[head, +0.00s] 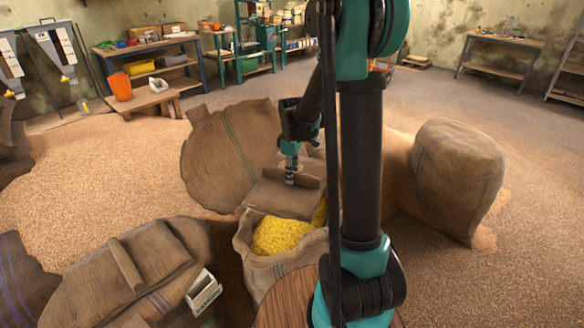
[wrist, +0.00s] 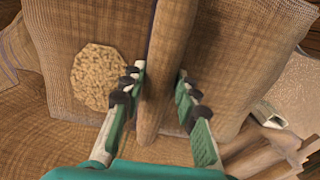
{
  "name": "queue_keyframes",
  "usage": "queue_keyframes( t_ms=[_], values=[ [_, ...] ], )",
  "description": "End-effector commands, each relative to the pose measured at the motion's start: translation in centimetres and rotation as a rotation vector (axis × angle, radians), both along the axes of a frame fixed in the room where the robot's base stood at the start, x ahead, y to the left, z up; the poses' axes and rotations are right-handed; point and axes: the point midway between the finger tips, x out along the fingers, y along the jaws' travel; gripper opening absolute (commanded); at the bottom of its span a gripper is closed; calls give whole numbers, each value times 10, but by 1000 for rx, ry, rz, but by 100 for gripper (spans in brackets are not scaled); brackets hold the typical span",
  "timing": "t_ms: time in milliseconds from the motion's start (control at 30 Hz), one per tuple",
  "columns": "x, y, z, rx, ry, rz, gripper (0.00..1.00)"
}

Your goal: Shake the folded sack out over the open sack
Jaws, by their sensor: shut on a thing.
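The folded sack (head: 283,200) is brown woven cloth with a raised roll along its top. My gripper (head: 290,178) is shut on this roll. In the wrist view the fingers (wrist: 158,95) lie on either side of the roll (wrist: 167,70). The open sack (head: 249,262) stands just in front of and below the folded sack, with yellow grain (head: 283,236) in its mouth. More yellow shows at its back right, beside my arm. My arm hides the open sack's right side and part of the folded sack.
A large sack (head: 232,155) leans behind on the left, and a full sack (head: 457,180) stands at right. Loose grain (head: 100,170) covers the left floor. Workbenches line the back wall.

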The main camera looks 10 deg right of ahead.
Motion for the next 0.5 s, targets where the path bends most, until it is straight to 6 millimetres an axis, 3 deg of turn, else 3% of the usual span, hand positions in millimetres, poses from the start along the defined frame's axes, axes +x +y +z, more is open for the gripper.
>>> queue_keyframes(
  t_ms=[33, 133, 200, 267, 333, 400, 467, 500],
  values=[
    [-1, 0, 2, 0, 0, 0, 0],
    [-2, 0, 40, 0, 0, 0, 0],
    [-2, 0, 52, 0, 1, 0, 0],
    [0, 0, 38, 0, 1, 0, 0],
    [1, 0, 9, 0, 1, 0, 0],
    [0, 0, -1, 0, 0, 0, 0],
    [-1, 0, 8, 0, 0, 0, 0],
    [-2, 0, 25, 0, 0, 0, 0]
  ],
)
